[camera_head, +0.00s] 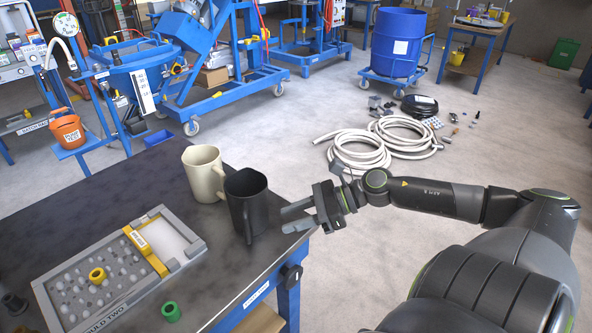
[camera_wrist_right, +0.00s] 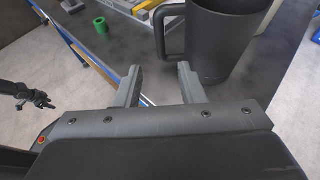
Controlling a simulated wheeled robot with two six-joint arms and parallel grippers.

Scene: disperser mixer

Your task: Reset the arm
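My right gripper (camera_head: 300,213) is open and empty at the right edge of the dark table (camera_head: 120,200). Its two fingers also show apart in the right wrist view (camera_wrist_right: 160,85). A black mug (camera_head: 247,200) stands upright on the table just left of the fingertips, apart from them as far as I can see. In the right wrist view the black mug (camera_wrist_right: 225,40) is beyond the fingers, with its handle on the left.
A cream mug (camera_head: 203,172) stands behind the black one. A grey tray (camera_head: 190,262) with a yellow divider (camera_head: 145,252) and a yellow ring (camera_head: 97,274) lies on the table. A green ring (camera_head: 171,311) is near the front. Coiled white hose (camera_head: 360,150) lies on the floor.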

